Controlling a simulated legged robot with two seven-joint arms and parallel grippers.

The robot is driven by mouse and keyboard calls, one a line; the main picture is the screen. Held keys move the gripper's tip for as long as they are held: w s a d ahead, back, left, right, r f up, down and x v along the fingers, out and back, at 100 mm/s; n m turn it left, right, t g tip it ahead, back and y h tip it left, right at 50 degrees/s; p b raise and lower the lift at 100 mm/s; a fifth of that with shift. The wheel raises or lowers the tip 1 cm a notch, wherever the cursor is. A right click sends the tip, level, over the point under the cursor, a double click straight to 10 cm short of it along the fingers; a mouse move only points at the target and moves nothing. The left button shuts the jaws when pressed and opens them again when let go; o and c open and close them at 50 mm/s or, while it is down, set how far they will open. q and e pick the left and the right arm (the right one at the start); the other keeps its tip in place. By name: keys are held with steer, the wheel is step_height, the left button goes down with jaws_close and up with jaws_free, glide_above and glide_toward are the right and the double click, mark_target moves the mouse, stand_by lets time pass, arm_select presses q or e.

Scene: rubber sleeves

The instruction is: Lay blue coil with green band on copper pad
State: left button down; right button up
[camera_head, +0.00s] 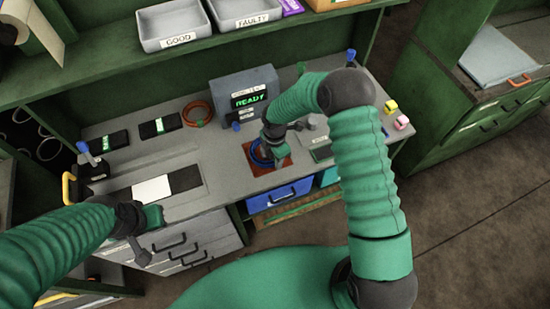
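The copper pad (262,169) is a flat reddish-brown square on the grey bench, in front of the screen. The blue coil (256,158) shows as a blue arc over the pad, partly hidden by my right gripper. My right gripper (272,148) reaches down over the pad, right at the coil. Its fingertips are too small and covered to show whether it grips the coil. I cannot make out a green band on the blue coil. My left gripper (142,250) hangs in front of the bench edge at the left, away from the coil; its opening is unclear.
A screen reading READY (244,96) stands behind the pad. An orange coil (198,113) lies to its left. Trays marked GOOD (174,28) and FAULTY (243,12) sit on the shelf above. Yellow (390,106) and pink (401,122) pieces lie at the right.

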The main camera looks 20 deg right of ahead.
steer(key=shift+w+r, duration=0.1)
steer(key=shift+w, duration=0.05)
step_height(320, 180, up, 12)
steer(key=s+b, duration=0.1)
steer(key=s+d+r+m+t, duration=0.1)
steer(key=s+r+m, duration=0.1)
steer(key=s+m, duration=0.6)
steer(key=s+d+r+m+t, duration=0.1)
steer(key=s+r+m, duration=0.2)
steer(key=s+m, duration=0.5)
steer(key=m, duration=0.4)
steer(key=shift+s+m+t, duration=0.15)
steer(key=shift+m+t, duration=0.15)
steer(key=shift+m, duration=0.1)
steer(key=shift+s+r, duration=0.1)
steer(key=shift+s, duration=0.05)
stand_by(0.3)
